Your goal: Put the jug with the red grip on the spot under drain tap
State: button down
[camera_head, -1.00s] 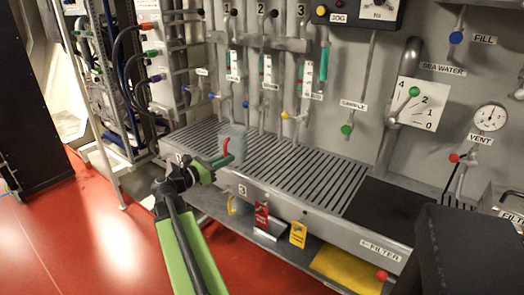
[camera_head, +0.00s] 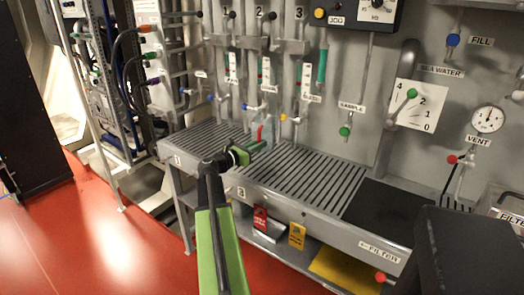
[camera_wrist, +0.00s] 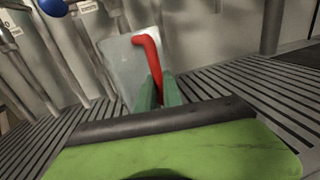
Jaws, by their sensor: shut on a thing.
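The pale, translucent jug (camera_wrist: 122,62) with the red grip (camera_wrist: 149,57) is held by its grip between the green fingers of my gripper (camera_wrist: 162,90). In the head view the red grip (camera_head: 260,133) shows just beyond my gripper (camera_head: 260,146), over the slatted bench, with the faint jug body behind it. I cannot tell whether its base touches the slats. Several taps hang from the wall pipes behind it, with blue knobs (camera_head: 245,105) and a yellow knob (camera_head: 284,117). Their small labels are too blurred to read surely, so I cannot tell which is the drain tap.
The slatted bench (camera_head: 320,180) runs along the wall, with free room right of the jug. A sample tap with a green knob (camera_head: 345,131) and a black mat (camera_head: 385,208) lie further right. Red and yellow tags (camera_head: 297,235) hang at the front edge.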

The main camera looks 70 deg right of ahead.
aim_at(267, 148)
jog(key=shift+s+d+f+b, duration=0.1)
jog(key=shift+d+f+b, duration=0.15)
jog(key=shift+f+b, duration=0.75)
jog(key=shift+s+d+f+b, duration=0.1)
jog(key=shift+d+f+b, duration=0.15)
jog(key=shift+f+b, duration=0.75)
jog(key=c, duration=1.5)
grip_release()
jog(key=shift+r, duration=0.15)
jog(key=shift+a+r+p, duration=0.1)
jog(key=shift+r+p, duration=0.1)
jog(key=shift+p, duration=0.15)
jog(key=v, duration=1.2)
